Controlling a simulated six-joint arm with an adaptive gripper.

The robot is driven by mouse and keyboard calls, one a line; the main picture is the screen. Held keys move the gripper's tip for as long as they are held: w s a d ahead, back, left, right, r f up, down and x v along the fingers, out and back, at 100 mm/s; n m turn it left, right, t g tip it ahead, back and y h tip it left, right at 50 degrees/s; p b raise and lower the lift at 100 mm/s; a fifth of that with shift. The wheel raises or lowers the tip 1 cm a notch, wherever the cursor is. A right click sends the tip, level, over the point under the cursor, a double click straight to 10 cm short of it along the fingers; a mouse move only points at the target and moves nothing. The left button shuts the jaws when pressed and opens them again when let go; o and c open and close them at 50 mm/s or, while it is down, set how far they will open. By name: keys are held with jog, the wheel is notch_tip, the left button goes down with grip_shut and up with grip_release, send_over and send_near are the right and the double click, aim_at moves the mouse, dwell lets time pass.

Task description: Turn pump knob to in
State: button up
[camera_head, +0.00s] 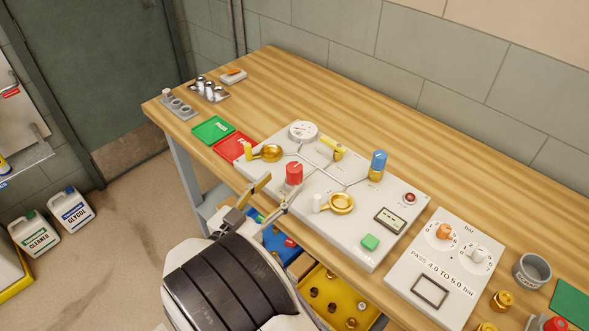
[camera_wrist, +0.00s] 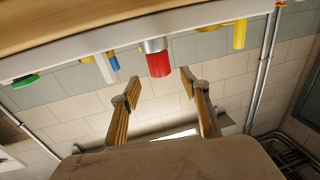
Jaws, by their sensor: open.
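A light grey valve panel (camera_head: 350,222) lies on the wooden bench. A red knob (camera_head: 294,173) with a pale line on top stands near its front left edge, and a blue knob (camera_head: 378,164) stands toward its right. No pump label is readable, so I cannot tell which knob is the pump knob. My gripper (camera_head: 279,190) is open in front of the red knob. In the wrist view the red knob (camera_wrist: 158,62) on its silver collar appears in the gap just beyond my fingertips (camera_wrist: 160,83). My gripper appears empty and apart from the knob.
A second panel (camera_head: 441,258) lies to the right. A yellow bin (camera_head: 340,300) is below the bench front. The rear bench is clear.

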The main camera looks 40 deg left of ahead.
aim_at(289, 176)
jog(key=shift+w+a, duration=0.2)
jog(key=shift+w, duration=1)
jog(key=shift+w+a, duration=0.15)
jog(key=shift+w, duration=1.1)
jog(key=shift+w+a, duration=0.2)
jog(key=shift+w, duration=1)
jog(key=c, duration=1.1)
